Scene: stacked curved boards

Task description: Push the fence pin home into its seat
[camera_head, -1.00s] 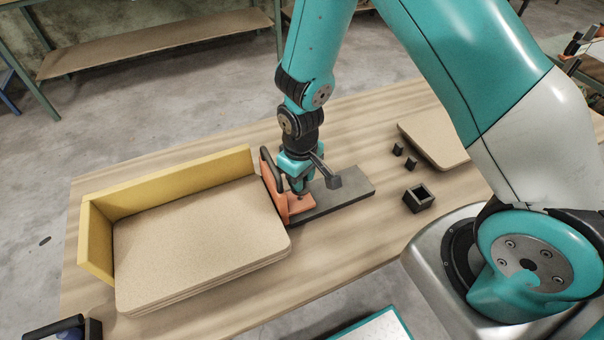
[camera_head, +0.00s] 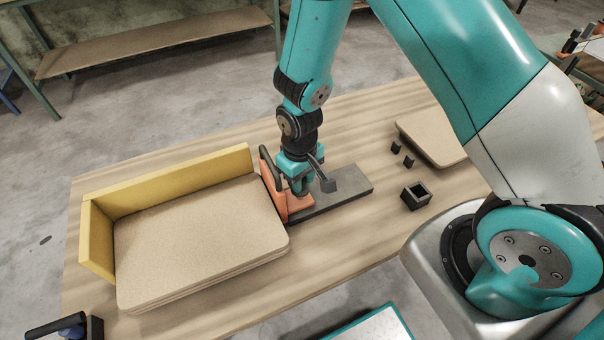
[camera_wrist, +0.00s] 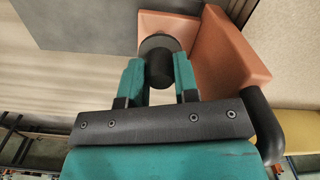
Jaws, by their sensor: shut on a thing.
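The orange fence (camera_head: 277,187) stands upright on the dark grey plate (camera_head: 345,188), its face close against the right end of the board stack (camera_head: 200,235). My gripper (camera_head: 299,190) is over the fence's foot. In the wrist view my gripper (camera_wrist: 158,72) is shut on the dark round fence pin (camera_wrist: 159,60), with a teal finger on each side. The orange fence (camera_wrist: 215,45) is beside and behind the pin there. The pin's lower end and its seat are hidden, so I cannot tell how deep the pin sits.
A yellow corner fence (camera_head: 170,182) borders the stack at the back and left. An open black box (camera_head: 416,196) and two small black blocks (camera_head: 395,147) are to the right, near another board (camera_head: 435,135). A dark caddy (camera_head: 65,328) is at the front left.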

